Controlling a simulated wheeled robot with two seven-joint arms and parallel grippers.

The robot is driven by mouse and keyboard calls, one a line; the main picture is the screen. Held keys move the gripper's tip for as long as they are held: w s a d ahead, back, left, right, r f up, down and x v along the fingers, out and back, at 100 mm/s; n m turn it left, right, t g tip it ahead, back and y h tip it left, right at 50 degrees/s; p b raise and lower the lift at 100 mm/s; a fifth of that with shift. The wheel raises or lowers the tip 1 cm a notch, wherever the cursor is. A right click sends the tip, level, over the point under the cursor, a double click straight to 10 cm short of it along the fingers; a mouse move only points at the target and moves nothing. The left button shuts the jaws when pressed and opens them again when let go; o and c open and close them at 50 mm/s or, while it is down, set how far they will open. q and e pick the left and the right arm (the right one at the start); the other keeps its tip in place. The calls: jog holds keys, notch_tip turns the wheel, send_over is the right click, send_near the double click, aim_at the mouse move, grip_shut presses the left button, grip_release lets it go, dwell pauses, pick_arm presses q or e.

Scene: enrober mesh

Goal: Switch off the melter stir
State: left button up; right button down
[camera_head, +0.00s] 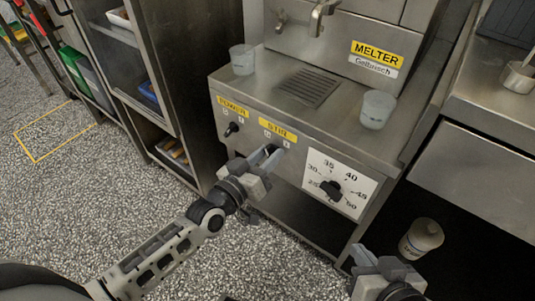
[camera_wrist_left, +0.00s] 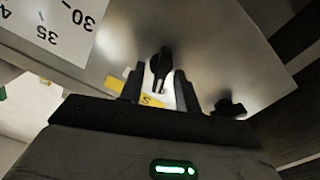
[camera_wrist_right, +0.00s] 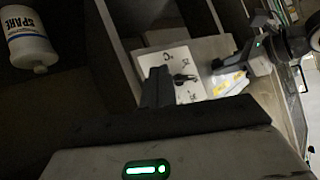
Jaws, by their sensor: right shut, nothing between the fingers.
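The melter (camera_head: 300,75) is a steel machine with a yellow "MELTER" label. Its front has a yellow "STIR" label (camera_head: 277,130) with a black knob (camera_head: 287,144) below it, partly hidden by my left gripper (camera_head: 270,156). In the left wrist view the stir knob (camera_wrist_left: 161,65) shows between the two fingers of my left gripper (camera_wrist_left: 158,88), with gaps on both sides. The left fingers are apart; whether they touch the knob cannot be told. My right gripper (camera_head: 375,262) is shut and empty, low in front of the melter's right side.
The power knob (camera_head: 231,128) sits left of the stir knob. A temperature dial (camera_head: 331,189) sits to its right. Two cups, left (camera_head: 242,60) and right (camera_head: 377,109), stand on the melter's ledge. A spare bottle (camera_head: 421,238) stands below right. Shelving (camera_head: 150,75) is at left.

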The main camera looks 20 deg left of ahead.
pick_arm(q)
jog(key=c, duration=0.7)
jog(key=shift+o, duration=0.2)
jog(key=shift+r+n+p, duration=0.1)
jog(key=shift+n+p, duration=0.2)
jog(key=shift+n, duration=0.6)
jog(key=o, duration=0.7)
jog(key=shift+c, duration=0.2)
pick_arm(e)
jog(key=shift+d+f, duration=0.2)
jog(key=shift+f, duration=0.15)
